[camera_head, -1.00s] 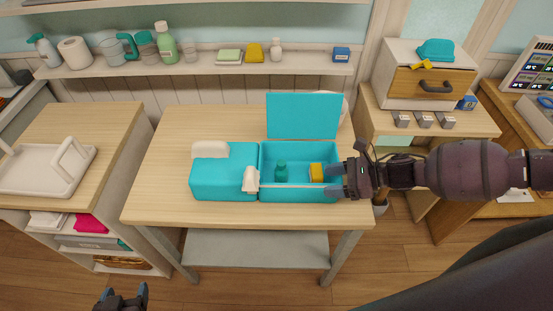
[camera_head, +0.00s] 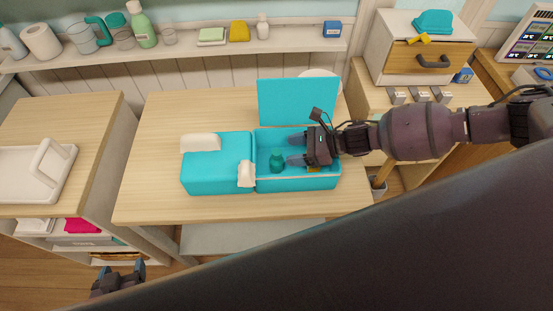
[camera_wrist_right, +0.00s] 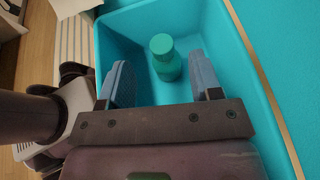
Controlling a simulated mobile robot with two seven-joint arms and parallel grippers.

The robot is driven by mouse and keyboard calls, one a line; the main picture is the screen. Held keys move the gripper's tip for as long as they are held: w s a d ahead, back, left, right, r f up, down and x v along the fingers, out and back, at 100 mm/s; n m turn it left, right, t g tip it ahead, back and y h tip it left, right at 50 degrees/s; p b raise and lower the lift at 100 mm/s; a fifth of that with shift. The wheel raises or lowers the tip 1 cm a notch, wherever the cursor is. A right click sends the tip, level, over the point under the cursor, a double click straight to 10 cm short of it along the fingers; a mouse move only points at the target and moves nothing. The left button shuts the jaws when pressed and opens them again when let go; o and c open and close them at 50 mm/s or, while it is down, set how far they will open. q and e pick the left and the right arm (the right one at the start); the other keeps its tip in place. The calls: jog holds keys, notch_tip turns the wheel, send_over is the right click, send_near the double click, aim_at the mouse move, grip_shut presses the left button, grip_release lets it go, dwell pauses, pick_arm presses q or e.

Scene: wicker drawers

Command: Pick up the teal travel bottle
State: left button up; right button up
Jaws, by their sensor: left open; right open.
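The teal travel bottle (camera_head: 277,161) stands upright in the open right-hand compartment of a teal case (camera_head: 300,184) on the wooden table. It also shows in the right wrist view (camera_wrist_right: 165,58), between and just beyond the fingertips. My right gripper (camera_head: 292,151) is open and reaches into the compartment from the right; its fingers (camera_wrist_right: 160,85) point toward the bottle, with nothing held. My left gripper (camera_head: 122,273) is open and empty, low at the left, away from the table top.
The case's raised lid (camera_head: 297,101) stands behind the compartment. A closed teal section (camera_head: 215,163) is at left. The table (camera_head: 150,150) is clear left of the case.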

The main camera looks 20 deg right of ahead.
aim_at(277, 152)
jog(key=shift+p+x, duration=0.4)
jog(key=shift+x, duration=2.3)
jog(key=shift+d+f, duration=0.1)
jog(key=c, duration=1)
